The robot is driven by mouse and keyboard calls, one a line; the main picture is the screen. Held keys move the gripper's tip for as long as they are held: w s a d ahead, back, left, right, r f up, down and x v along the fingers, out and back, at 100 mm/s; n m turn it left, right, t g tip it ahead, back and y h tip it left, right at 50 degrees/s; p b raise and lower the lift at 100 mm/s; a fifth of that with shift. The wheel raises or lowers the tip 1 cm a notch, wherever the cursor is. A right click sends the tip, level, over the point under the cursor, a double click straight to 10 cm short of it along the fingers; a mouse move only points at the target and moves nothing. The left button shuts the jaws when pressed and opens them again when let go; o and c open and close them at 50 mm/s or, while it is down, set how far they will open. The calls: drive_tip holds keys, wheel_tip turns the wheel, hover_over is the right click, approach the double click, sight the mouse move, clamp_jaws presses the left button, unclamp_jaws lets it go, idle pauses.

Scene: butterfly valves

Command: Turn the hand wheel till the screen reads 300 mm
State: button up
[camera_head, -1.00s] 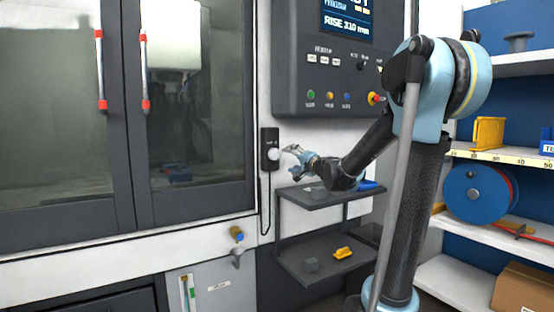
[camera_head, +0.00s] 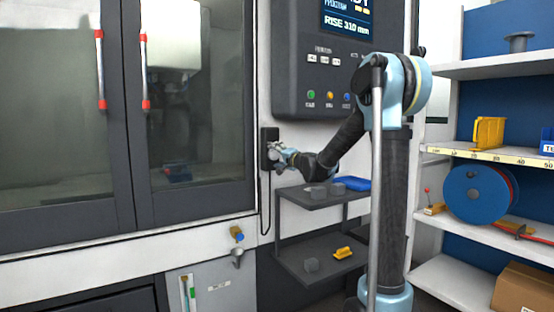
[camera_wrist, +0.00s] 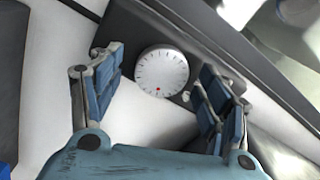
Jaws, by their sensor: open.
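The hand wheel (camera_wrist: 162,72) is a white round dial with tick marks and a red dot near its lower edge, in the wrist view. It sits on a dark box (camera_head: 267,137) on the machine's front. My gripper (camera_wrist: 160,88) is open, with a blue-padded finger on each side of the wheel in the picture; I cannot tell whether they touch it. In the head view my gripper (camera_head: 275,157) covers the wheel.
Machine doors with red-ended handles (camera_head: 146,70) are to the left. A shelf with a blue reel (camera_head: 474,193) stands to the right.

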drive_tip(key=shift+w+a, duration=0.1)
drive_tip(key=shift+w, duration=0.05)
drive_tip(key=c, duration=1.1)
drive_tip(key=shift+n, duration=0.3)
drive_tip(key=o, duration=1.1)
